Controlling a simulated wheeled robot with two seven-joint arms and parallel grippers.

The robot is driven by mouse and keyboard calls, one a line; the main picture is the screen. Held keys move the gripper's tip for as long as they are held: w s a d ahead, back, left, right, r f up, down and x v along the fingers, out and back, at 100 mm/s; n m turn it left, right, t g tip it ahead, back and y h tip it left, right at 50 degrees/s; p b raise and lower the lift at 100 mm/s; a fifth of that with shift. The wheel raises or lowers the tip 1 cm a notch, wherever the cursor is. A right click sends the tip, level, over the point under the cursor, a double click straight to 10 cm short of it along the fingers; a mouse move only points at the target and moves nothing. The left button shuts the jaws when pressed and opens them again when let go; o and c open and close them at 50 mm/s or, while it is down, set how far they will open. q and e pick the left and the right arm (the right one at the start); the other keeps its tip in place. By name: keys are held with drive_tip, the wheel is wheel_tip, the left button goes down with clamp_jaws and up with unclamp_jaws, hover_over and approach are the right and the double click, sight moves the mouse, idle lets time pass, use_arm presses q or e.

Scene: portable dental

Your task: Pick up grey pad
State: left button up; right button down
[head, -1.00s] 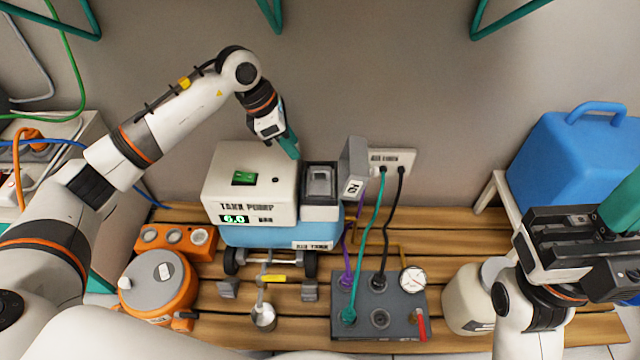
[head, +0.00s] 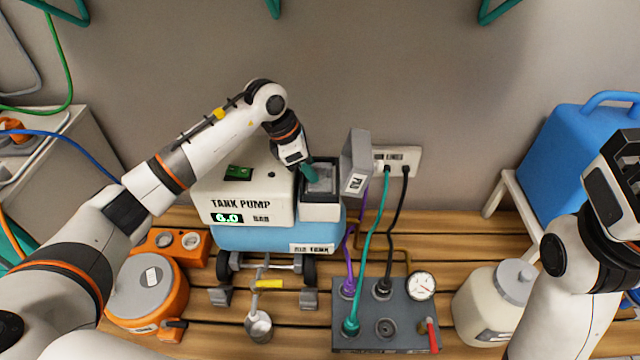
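A light grey pad (head: 323,181) appears to lie inside the small open-topped box (head: 320,211) at the right end of the tank pump (head: 243,203). The box's grey lid (head: 356,160) stands open on its right side. My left gripper (head: 310,174) reaches down from the upper left, its teal fingertips at the mouth of the box, over the left part of the pad. I cannot tell whether the fingers touch the pad or how far apart they are. My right gripper (head: 617,180) is at the right edge, far from the box, its fingers not clearly seen.
Cables run from a wall socket (head: 398,160) to a grey control box (head: 388,318) with a gauge. A cream jug (head: 484,305) stands right of it. An orange canister (head: 149,293) is at the left, a blue container (head: 568,150) at the right. Wooden slats lie underneath.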

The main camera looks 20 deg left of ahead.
use_arm(q)
drive_tip(key=shift+c, duration=0.2)
clamp_jaws()
